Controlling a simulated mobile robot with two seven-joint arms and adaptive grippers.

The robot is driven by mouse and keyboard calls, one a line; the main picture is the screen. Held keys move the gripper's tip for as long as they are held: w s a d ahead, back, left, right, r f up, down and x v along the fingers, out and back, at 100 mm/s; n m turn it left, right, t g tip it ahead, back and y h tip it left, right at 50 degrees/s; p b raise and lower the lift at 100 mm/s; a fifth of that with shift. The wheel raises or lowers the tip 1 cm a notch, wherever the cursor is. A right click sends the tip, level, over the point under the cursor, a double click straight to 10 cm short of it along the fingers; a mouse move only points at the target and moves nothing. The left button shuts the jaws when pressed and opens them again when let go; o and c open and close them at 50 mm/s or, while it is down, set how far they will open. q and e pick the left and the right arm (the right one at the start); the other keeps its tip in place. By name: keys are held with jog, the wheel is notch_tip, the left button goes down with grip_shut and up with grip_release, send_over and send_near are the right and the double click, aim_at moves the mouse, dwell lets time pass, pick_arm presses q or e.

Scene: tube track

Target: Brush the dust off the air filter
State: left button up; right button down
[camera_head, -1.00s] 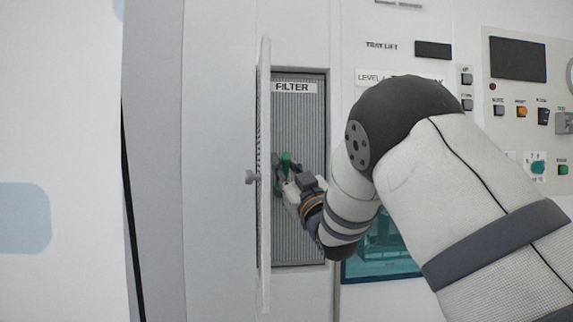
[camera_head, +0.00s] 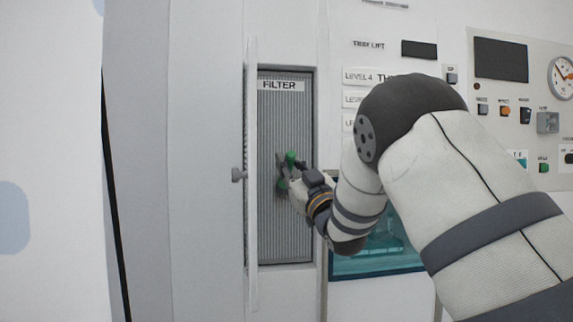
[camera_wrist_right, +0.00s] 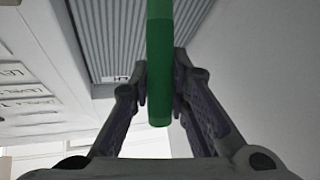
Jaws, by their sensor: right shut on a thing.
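The air filter (camera_head: 285,230) is a grey ribbed panel in a wall recess, with a white label reading FILTER at its top. Its ribs also show in the right wrist view (camera_wrist_right: 105,35). My right gripper (camera_head: 288,178) is in front of the filter's middle, shut on a green handle (camera_wrist_right: 160,65). The handle's green ends show above and below the fingers in the head view (camera_head: 291,158). The brush end is hard to make out, and I cannot tell whether it touches the filter. No dust is clearly visible. My left gripper is not in view.
The recess door (camera_head: 250,200) stands open at the filter's left, edge toward me, with a knob (camera_head: 238,175). To the right are level labels, a teal window (camera_head: 375,255) and a control panel (camera_head: 515,100) with buttons and a dial.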

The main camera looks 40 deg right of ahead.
jog(key=shift+w+a, duration=0.1)
jog(key=shift+a, duration=0.05)
jog(key=w+a, duration=0.1)
jog(key=a, duration=0.2)
jog(key=shift+w, duration=0.35)
jog(key=shift+d, duration=0.1)
jog(key=shift+s+d, duration=0.45)
jog(key=shift+d, duration=0.35)
jog(key=shift+s+d, duration=0.45)
jog(key=shift+d, duration=0.3)
jog(key=shift+s+d, duration=0.3)
jog(key=shift+d, duration=0.25)
